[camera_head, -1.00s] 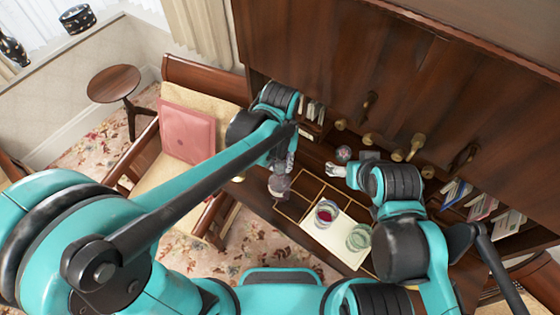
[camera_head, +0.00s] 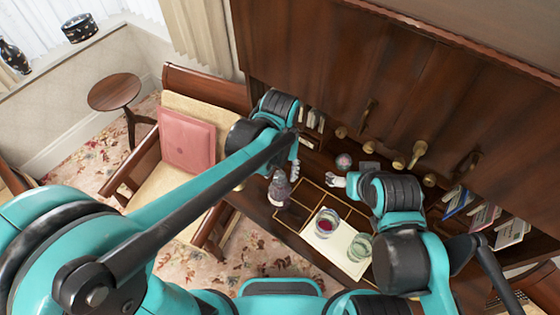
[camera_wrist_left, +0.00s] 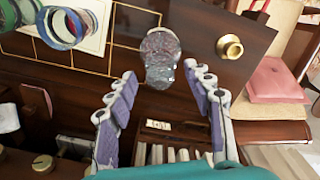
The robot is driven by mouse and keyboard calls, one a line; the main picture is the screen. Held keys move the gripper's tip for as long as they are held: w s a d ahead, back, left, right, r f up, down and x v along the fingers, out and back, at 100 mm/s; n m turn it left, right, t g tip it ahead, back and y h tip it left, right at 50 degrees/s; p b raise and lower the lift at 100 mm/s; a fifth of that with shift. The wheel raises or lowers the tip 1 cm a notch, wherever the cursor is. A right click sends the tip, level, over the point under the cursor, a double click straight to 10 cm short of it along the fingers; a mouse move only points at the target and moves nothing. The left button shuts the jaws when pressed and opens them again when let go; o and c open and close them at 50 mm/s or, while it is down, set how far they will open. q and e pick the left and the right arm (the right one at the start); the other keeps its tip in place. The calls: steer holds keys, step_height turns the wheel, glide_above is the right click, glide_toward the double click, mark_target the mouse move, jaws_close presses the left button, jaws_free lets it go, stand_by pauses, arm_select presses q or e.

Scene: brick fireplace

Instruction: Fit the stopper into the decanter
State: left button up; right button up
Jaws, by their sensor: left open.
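A dark glass vessel that looks like the decanter (camera_head: 280,190) stands on the wooden desk. It also shows in the left wrist view (camera_wrist_left: 160,57), beyond the fingertips. My left gripper (camera_head: 295,163) is just behind and right of it in the head view. In the left wrist view its two fingers (camera_wrist_left: 160,80) are spread wide, with nothing held between them. A small round pinkish-grey object (camera_head: 343,161), perhaps the stopper, sits near the back of the desk. My right gripper (camera_head: 338,180) is just in front of it; its fingers are too small to read.
A cup with red contents (camera_head: 327,223) and a greenish glass (camera_head: 358,248) stand on a pale sheet (camera_head: 337,250) right of the decanter. Books (camera_head: 484,217) stand at the right. A chair with a pink cushion (camera_head: 187,147) is left of the desk.

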mark_target(280, 173)
arm_select(q)
step_height(280, 173, up, 11)
stand_by(0.3)
stand_by(0.5)
